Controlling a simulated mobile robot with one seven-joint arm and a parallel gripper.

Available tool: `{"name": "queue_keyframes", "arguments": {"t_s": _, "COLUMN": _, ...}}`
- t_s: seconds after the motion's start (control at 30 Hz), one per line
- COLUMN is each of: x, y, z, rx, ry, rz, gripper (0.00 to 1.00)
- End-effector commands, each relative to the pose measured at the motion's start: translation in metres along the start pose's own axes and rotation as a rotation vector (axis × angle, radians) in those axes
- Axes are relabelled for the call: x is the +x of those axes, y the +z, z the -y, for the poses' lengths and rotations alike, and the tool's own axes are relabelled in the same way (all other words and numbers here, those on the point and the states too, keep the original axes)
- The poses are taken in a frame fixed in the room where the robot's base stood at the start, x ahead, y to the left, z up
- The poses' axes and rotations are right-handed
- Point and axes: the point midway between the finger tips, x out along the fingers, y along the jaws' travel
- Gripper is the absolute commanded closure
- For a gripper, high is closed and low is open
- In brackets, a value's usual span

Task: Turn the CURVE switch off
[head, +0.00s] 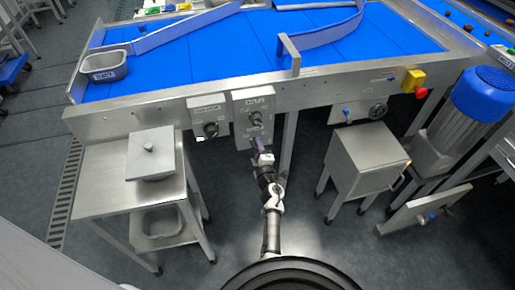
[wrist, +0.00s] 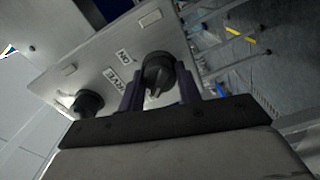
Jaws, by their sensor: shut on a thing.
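A grey switch box (head: 252,103) hangs on the front of the conveyor in the head view; its lettering is too small to read surely. In the wrist view its panel (wrist: 95,58) carries two black rotary knobs and white labels, seen tilted. My gripper (head: 260,146) reaches up to the lower part of this box. In the wrist view my gripper (wrist: 158,88) has one dark finger on each side of the nearer black knob (wrist: 157,68) and is shut on it. The other knob (wrist: 87,103) is free to the left. The held knob's pointer setting is unclear.
A second switch box (head: 208,118) with a black knob is just left. A steel stand (head: 90,190) with a lidded container (head: 151,155) is further left. A steel cabinet (head: 367,160) and a blue motor (head: 487,93) stand right. The blue belt (head: 220,50) lies above.

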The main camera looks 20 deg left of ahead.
Motion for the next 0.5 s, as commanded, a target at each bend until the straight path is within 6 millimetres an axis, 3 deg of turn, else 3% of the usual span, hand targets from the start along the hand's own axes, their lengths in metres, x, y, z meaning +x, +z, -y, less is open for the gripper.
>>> {"name": "queue_keyframes", "arguments": {"t_s": 0.5, "x": -0.0008, "y": 0.0007, "z": 0.0013, "rx": -0.063, "ry": -0.002, "rz": 0.002, "gripper": 0.89}}
